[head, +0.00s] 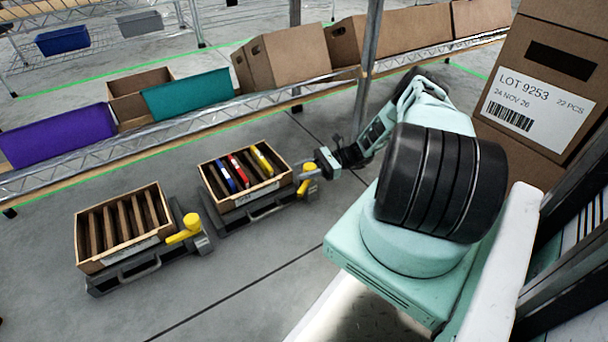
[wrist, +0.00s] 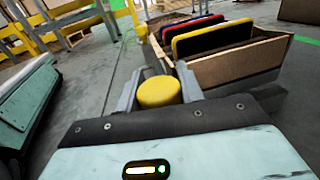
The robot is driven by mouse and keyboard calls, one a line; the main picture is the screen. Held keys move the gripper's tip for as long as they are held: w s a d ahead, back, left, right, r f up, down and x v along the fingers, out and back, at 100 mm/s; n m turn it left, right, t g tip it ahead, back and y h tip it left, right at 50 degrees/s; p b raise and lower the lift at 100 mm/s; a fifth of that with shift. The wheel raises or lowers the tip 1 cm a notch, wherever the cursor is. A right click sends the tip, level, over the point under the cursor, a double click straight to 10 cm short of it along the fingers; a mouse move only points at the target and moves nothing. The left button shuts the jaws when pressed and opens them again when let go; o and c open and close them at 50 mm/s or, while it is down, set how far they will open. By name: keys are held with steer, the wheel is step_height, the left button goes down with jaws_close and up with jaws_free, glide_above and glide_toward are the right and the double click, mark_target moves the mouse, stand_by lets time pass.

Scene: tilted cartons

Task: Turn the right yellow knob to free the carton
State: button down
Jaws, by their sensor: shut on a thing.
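The right yellow knob (head: 308,180) sits on a grey clamp at the right side of the right carton (head: 231,205). My gripper (head: 318,171) is at this knob, at the end of my arm. In the wrist view the knob's round yellow top (wrist: 159,92) is between the two grey fingers of my gripper (wrist: 157,88), which are shut on it. The right carton is open-topped and tilted, and holds blue, red and yellow binders. It also shows in the wrist view (wrist: 235,66). How far the knob is turned cannot be told.
A left carton (head: 130,253) with brown dividers stands on its own base, with a left yellow knob (head: 184,229) beside it. A wire shelf (head: 60,163) with purple and teal bins and cartons runs behind. A tall labelled carton stack (head: 537,95) stands at right. Floor in front is clear.

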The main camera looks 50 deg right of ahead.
steer(key=shift+s+n+g+y, duration=0.1)
steer(key=shift+n+g+y, duration=0.2)
steer(key=shift+n+g, duration=0.15)
steer(key=c, duration=0.9)
jaws_free()
steer(key=b+v, duration=0.1)
steer(key=v, duration=1.6)
steer(key=shift+d, duration=0.2)
